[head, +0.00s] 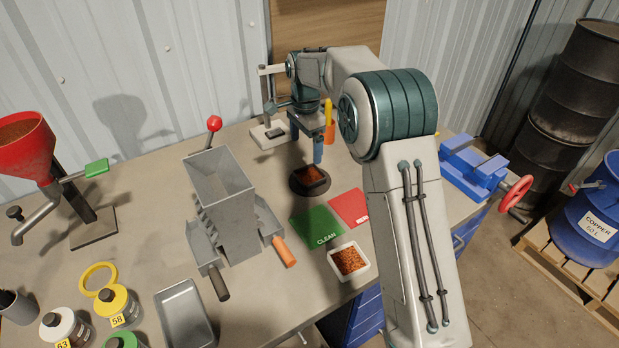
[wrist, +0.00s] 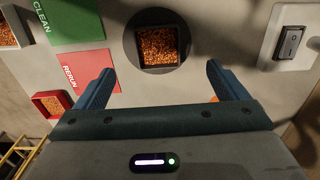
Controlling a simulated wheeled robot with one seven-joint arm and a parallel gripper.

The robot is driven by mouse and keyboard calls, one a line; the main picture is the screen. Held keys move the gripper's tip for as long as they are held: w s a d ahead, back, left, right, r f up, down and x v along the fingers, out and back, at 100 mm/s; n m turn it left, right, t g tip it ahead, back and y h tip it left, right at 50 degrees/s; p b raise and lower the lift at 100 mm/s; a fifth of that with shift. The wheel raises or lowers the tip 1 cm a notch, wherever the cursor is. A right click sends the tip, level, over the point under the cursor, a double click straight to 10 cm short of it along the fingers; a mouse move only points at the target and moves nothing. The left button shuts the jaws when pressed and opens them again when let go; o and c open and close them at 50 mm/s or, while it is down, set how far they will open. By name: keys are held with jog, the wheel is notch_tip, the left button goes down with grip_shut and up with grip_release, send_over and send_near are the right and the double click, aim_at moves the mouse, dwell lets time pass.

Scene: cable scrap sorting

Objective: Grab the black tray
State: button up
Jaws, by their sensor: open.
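The black tray (head: 311,188) is a small square tray with copper-coloured granules in it, on a dark round disc (head: 294,186). In the wrist view the black tray (wrist: 158,67) sits top centre, inside the disc (wrist: 128,45). My gripper (head: 306,142) is open above and behind the tray in the head view. In the wrist view my gripper (wrist: 161,72) has its blue fingers wide apart on either side of the tray's line, with nothing between them. The tray looks apart from the fingers.
A green CLEAN card (head: 318,228) and a red card (head: 350,206) lie nearby. A white tray (head: 364,270) of granules is in front; a red tray (wrist: 38,108) shows in the wrist view. A grey hopper (head: 233,215) stands left, a blue vise (head: 470,165) right.

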send_over(309, 177)
jog(key=f, duration=0.4)
jog(key=shift+s+a+f, duration=0.1)
jog(key=shift+a+f, duration=0.25)
jog(key=shift+f, duration=0.05)
jog(key=shift+d+f+p, duration=0.2)
jog(key=shift+f+p, duration=0.2)
jog(key=shift+f, duration=0.95)
jog(key=shift+d+f+p, duration=0.2)
jog(key=shift+f+p, duration=0.15)
jog(key=shift+f, duration=0.95)
jog(key=c, duration=1.1)
